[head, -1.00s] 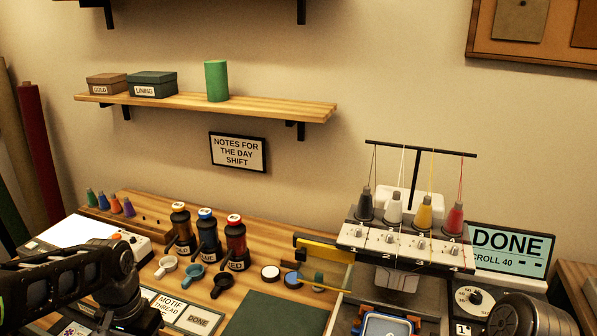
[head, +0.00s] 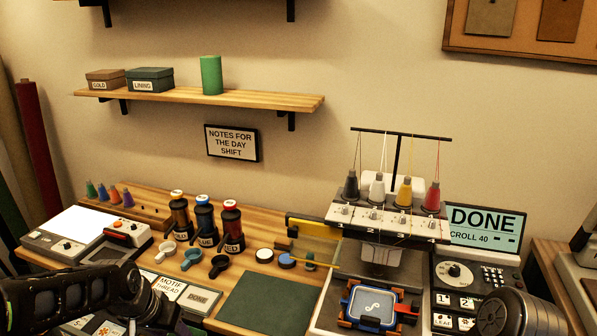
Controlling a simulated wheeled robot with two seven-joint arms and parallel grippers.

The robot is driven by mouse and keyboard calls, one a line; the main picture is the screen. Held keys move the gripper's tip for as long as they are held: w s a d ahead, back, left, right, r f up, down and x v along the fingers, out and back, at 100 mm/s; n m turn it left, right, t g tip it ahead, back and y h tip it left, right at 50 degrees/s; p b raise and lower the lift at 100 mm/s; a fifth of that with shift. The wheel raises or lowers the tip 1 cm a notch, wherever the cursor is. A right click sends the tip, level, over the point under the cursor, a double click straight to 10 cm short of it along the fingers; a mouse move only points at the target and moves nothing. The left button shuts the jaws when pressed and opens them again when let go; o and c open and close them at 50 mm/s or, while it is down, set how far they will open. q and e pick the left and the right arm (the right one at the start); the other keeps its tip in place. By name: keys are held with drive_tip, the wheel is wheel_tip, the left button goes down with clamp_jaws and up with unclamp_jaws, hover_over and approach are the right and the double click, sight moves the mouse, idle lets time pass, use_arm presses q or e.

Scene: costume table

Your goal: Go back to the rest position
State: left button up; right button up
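My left arm comes in at the lower left of the head view; its gripper is below the frame edge. My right arm shows only as a rounded link at the lower right corner, and its gripper is out of view. The embroidery machine (head: 385,219) stands at right with black, white, yellow and red thread cones on top. A blue hoop (head: 371,305) with a white curl on grey cloth lies under its head, on orange holders. The screen (head: 484,227) reads DONE.
Gold, blue and red bottles (head: 204,221) stand mid-table with several small scoops before them. A dark green mat (head: 265,303) lies bare in front. A light box (head: 77,229) is at left. A wall shelf (head: 220,101) holds two boxes and a green roll.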

use_arm(q)
drive_tip(key=s+d+f+n+h, duration=0.1)
drive_tip(key=s+d+f+h, duration=0.1)
drive_tip(key=d+f, duration=1.15)
drive_tip(key=s+d+f+n+g, duration=0.1)
drive_tip(key=s+d+f, duration=0.2)
drive_tip(key=s+f, duration=0.5)
drive_tip(key=s+d+f+g+h, duration=0.1)
drive_tip(key=s+d+f+g, duration=0.1)
drive_tip(key=s+d+f, duration=0.2)
drive_tip(key=s+f, duration=0.3)
drive_tip(key=s, duration=0.5)
drive_tip(key=shift+f+n, duration=0.35)
drive_tip(key=shift+n, duration=0.05)
drive_tip(key=shift+w+d, duration=0.1)
drive_tip(key=shift+w, duration=0.05)
